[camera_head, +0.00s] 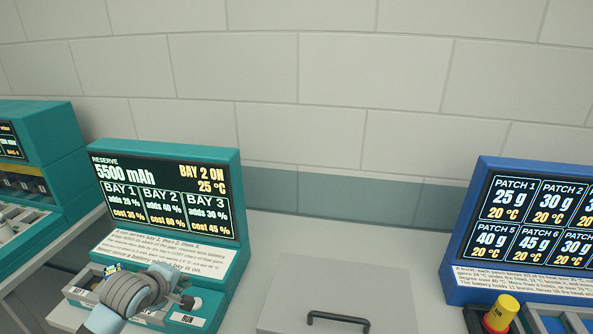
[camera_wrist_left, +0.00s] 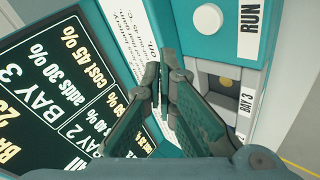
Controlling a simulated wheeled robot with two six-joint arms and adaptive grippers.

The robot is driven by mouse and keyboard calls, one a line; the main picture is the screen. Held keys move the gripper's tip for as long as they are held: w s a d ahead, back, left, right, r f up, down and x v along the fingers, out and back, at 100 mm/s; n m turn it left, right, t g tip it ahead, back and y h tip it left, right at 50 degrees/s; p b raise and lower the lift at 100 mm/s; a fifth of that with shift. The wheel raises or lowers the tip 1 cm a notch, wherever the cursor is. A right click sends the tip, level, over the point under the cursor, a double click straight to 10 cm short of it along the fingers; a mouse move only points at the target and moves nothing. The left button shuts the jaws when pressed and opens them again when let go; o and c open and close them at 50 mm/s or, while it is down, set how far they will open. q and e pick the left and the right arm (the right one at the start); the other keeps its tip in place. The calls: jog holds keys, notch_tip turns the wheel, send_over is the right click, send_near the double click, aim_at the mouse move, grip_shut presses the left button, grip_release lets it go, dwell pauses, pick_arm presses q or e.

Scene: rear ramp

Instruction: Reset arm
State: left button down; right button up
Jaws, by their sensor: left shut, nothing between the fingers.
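My left gripper (camera_head: 186,300) is over the lower front of the teal battery station (camera_head: 238,215), its arm coming in from the bottom left. In the left wrist view the fingers (camera_wrist_left: 160,82) are shut with nothing held. They are over the station's face, between the screen and the button panel; whether they touch it I cannot tell. The station's screen (camera_head: 165,195) reads reserve 5500 mAh, Bay 2 on, 25 °C. A round white button (camera_wrist_left: 208,17) sits beside the RUN label (camera_wrist_left: 250,28). The gripper and wrist hide part of the front panel. My right gripper is not in view.
A blue patch station (camera_head: 463,240) stands at the right, with a yellow-and-red knob (camera_head: 501,313) before it. A grey lid with a dark handle (camera_head: 338,318) lies between the stations. Another teal station (camera_head: 50,120) is at the far left. A tiled wall closes the back.

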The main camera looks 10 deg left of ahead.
pick_arm(q)
jog(key=s+d+f+m+g, duration=0.2)
jog(key=s+d+f+m, duration=0.25)
jog(key=s, duration=0.45)
jog(key=s+d+f+m+g+h, duration=0.1)
jog(key=s+d+f+m, duration=0.2)
jog(key=s+d+m, duration=0.4)
jog(key=s+d+f+m+g, duration=0.2)
jog(key=s+d+f+m, duration=0.15)
jog(key=s, duration=0.65)
notch_tip(320, 180, down, 24)
jog(key=s+a+r+m+g+b, duration=0.1)
jog(key=s+a+g+b, duration=0.1)
jog(key=s+a+b, duration=0.1)
jog(key=s+f+b, duration=0.2)
jog(key=s+f, duration=1.1)
jog(key=f, duration=0.2)
jog(key=shift+s+a+f+g+b, duration=0.15)
jog(key=shift+s+f+g+b, duration=0.15)
jog(key=shift+s+g+b, duration=0.1)
dwell(2.2)
